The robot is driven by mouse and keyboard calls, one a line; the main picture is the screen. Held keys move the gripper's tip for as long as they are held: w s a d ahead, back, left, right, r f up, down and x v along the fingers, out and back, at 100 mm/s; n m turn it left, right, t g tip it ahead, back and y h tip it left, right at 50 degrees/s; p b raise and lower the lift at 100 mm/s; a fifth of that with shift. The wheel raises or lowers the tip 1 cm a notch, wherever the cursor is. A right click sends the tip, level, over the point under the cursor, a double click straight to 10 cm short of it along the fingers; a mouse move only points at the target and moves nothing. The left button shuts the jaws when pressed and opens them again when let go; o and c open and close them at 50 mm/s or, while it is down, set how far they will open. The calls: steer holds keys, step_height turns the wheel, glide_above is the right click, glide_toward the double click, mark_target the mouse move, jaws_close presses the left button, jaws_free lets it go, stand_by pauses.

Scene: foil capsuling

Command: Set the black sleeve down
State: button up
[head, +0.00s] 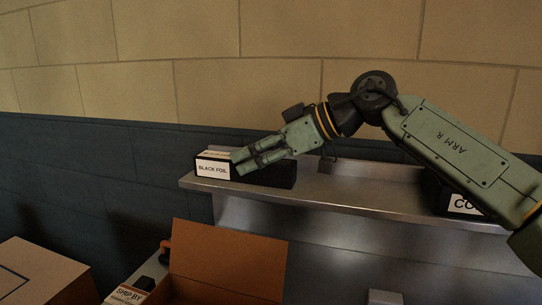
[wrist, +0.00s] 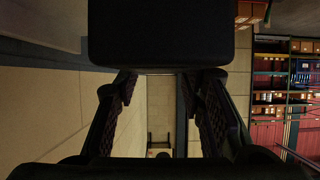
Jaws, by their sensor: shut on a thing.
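The black sleeve (head: 270,177) is a long dark box with a white "BLACK FOIL" label (head: 212,169) on its left end. It lies level at the left end of the metal shelf; I cannot tell whether it rests fully on it. My green gripper (head: 246,158) reaches it from the upper right, its fingers covering part of the box, and is shut on it. In the wrist view the sleeve (wrist: 162,35) is a plain black block at the top, by the tips of my two dark fingers (wrist: 164,82). Its underside is hidden.
The metal shelf (head: 350,193) runs right along the wall, bare in the middle. A dark box (head: 464,205) with a partly hidden "CO" label stands under my arm at right. Below are an open cardboard box (head: 228,262) and a closed carton (head: 40,272).

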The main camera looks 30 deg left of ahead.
steer(key=w+p, duration=0.2)
steer(key=w, duration=0.3)
steer(key=shift+w+a, duration=0.15)
steer(key=shift+w, duration=0.25)
steer(key=shift+w+f, duration=0.3)
steer(key=shift+w, duration=0.2)
steer(key=shift+f+p, duration=0.65)
steer(key=shift+f, duration=1.1)
steer(key=shift+f, duration=0.2)
steer(key=o, duration=1.2)
